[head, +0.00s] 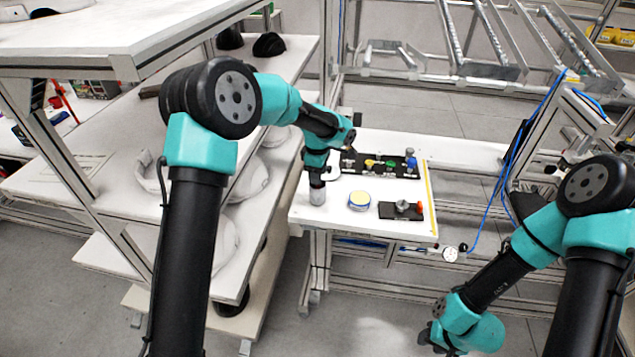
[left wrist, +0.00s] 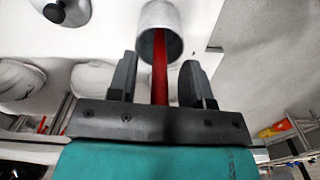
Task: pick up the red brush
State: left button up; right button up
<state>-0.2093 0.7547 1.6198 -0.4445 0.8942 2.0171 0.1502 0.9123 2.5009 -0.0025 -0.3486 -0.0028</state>
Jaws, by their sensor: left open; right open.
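The red brush (left wrist: 160,66) shows in the left wrist view as a red handle standing out of a grey metal cup (left wrist: 160,18). Its lower end is hidden inside the cup. My left gripper (left wrist: 157,80) is open, with one finger on each side of the handle and visible gaps between. In the head view the metal cup (head: 317,194) stands at the left edge of the small white table, right below my left gripper (head: 317,179). The brush cannot be made out there. My right gripper (head: 428,338) is low at the right, open and away from the table.
On the white table (head: 330,215) are a round yellow-edged tin (head: 359,200), a black plate with a metal knob (head: 400,210), and a black tray (head: 380,166) with coloured pieces. White shelves (head: 270,185) with helmet shells stand close on the left.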

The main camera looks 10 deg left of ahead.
pick_arm(q)
jog(key=shift+c, duration=0.2)
grip_shut()
dwell(0.4)
